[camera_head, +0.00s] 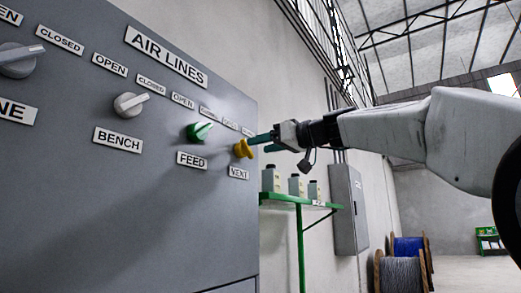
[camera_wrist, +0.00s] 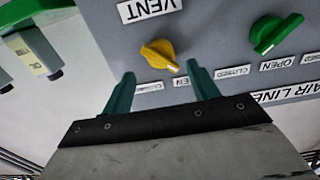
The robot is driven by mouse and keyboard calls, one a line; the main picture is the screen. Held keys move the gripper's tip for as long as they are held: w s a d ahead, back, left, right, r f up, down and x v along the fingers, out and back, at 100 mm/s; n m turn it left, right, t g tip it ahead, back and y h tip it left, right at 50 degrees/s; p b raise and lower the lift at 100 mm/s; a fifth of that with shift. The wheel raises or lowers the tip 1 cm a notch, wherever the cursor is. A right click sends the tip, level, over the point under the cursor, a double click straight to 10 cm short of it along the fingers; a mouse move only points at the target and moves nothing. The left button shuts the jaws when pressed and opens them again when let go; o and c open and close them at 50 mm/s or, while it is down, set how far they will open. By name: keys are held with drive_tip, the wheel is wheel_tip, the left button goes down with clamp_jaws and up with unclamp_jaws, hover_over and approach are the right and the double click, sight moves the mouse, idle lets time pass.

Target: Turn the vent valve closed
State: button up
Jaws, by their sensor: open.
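The vent valve is a yellow knob (camera_head: 242,149) at the right end of the grey panel (camera_head: 120,190), above the VENT label (camera_head: 238,173). In the wrist view the knob (camera_wrist: 157,54) shows upside down, its pointer aimed at the lower right, toward the OPEN label (camera_wrist: 182,81) rather than the CLOSED label (camera_wrist: 150,87). My gripper (camera_head: 264,143) comes in from the right, close in front of the knob. In the wrist view its teal fingers (camera_wrist: 161,72) are spread and empty, with tips just below the knob to either side. Contact cannot be made out.
The green feed knob (camera_head: 199,132) is the close neighbour on the left, with the grey bench knob (camera_head: 130,104) beyond it. Cable drums (camera_head: 403,272) stand on the floor at the right.

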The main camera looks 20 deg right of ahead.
sight(249, 148)
drive_tip(key=x, duration=0.4)
drive_tip(key=shift+w+a, duration=0.2)
drive_tip(key=shift+w, duration=0.1)
drive_tip(key=shift+c, duration=0.3)
drive_tip(key=c, duration=0.9)
drive_tip(key=shift+c, duration=0.2)
